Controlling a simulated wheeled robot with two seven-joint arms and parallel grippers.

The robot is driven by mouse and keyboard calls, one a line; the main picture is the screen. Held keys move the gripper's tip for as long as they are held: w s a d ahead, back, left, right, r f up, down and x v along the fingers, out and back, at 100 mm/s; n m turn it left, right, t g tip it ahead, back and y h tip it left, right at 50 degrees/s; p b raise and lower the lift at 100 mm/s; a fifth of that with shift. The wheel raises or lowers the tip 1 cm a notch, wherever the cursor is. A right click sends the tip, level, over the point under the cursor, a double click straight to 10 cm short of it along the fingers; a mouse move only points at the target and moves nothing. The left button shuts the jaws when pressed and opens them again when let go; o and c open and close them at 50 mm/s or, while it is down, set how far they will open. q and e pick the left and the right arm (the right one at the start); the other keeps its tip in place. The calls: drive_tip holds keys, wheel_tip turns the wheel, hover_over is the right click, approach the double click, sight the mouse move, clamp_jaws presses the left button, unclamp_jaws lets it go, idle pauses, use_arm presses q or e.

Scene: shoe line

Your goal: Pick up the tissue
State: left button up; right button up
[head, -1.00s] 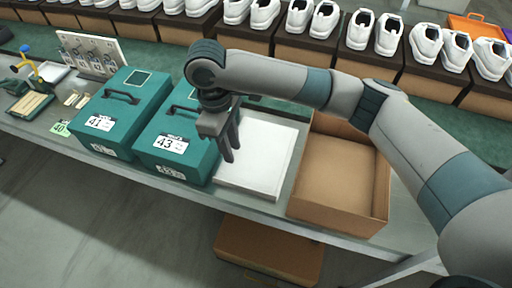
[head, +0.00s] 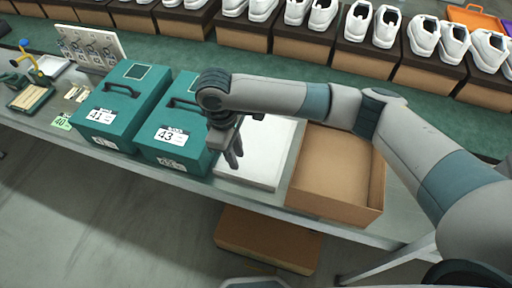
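The tissue appears as a flat white stack or sheet (head: 265,160) on the table, between a teal box and an open cardboard box. My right gripper (head: 235,160) points down over its left part, beside the teal box. Two fingers show with a narrow gap between them and nothing is seen held. I cannot tell whether the fingertips touch the white surface. The gripper and forearm hide the far left part of the white stack. My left gripper is not in view.
An open, empty cardboard box (head: 335,208) stands right of the white stack. Two teal boxes with handles, marked 41 (head: 110,125) and 43 (head: 158,145), stand to the left. White shoes on boxes line the back. Another cardboard box (head: 268,240) lies below the table.

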hover_over(243, 178)
drive_tip(key=a, duration=0.1)
drive_tip(key=shift+w+f+p, duration=0.2)
drive_tip(key=shift+f+p, duration=0.05)
drive_tip(key=shift+f, duration=1)
drive_tip(key=shift+w+f+p, duration=0.2)
drive_tip(key=shift+f, duration=1.05)
drive_tip(key=shift+d+f+p, duration=0.15)
drive_tip(key=shift+f+p, duration=0.25)
drive_tip(key=f, duration=0.1)
drive_tip(key=f+p, duration=0.1)
drive_tip(key=f, duration=0.1)
drive_tip(key=shift+s+d, duration=0.2)
drive_tip(key=shift+s, duration=0.05)
drive_tip(key=shift+f, duration=0.65)
clamp_jaws()
